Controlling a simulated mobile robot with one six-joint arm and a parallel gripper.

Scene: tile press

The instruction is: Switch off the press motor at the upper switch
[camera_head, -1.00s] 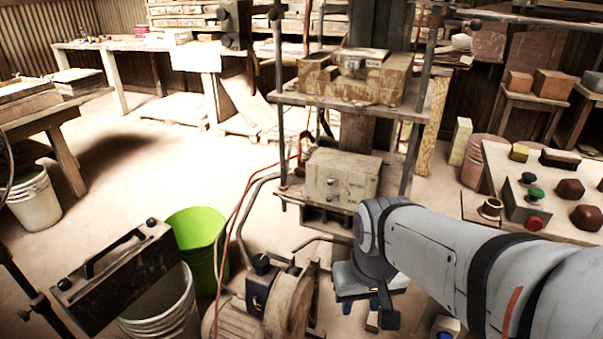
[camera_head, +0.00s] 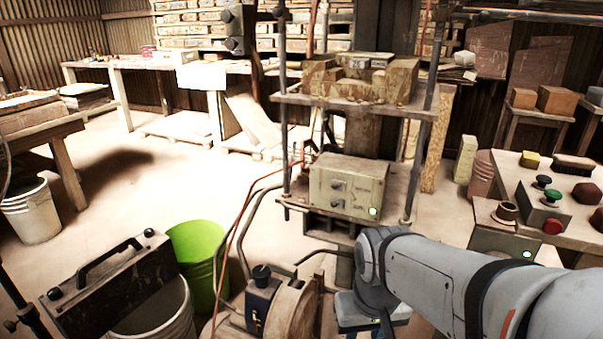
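A beige switch box (camera_head: 325,196) sits on the lower shelf of the press frame. It has an upper switch (camera_head: 338,186) and a lower switch (camera_head: 338,203), both dark. Small dark lettering beside them is too small to read. A green lamp (camera_head: 373,211) glows at the box's lower right. My gripper (camera_head: 372,318) is at the bottom of the view, below the box and apart from it. Its fingers are cut off or hidden, so I cannot see whether it is open.
A second box with two dark knobs (camera_head: 237,28) hangs at the top. A button box (camera_head: 545,212) stands on the right bench. Metal posts (camera_head: 418,150) flank the switch box. Hoses (camera_head: 240,235) run left of it. A green bucket (camera_head: 197,250) stands lower left.

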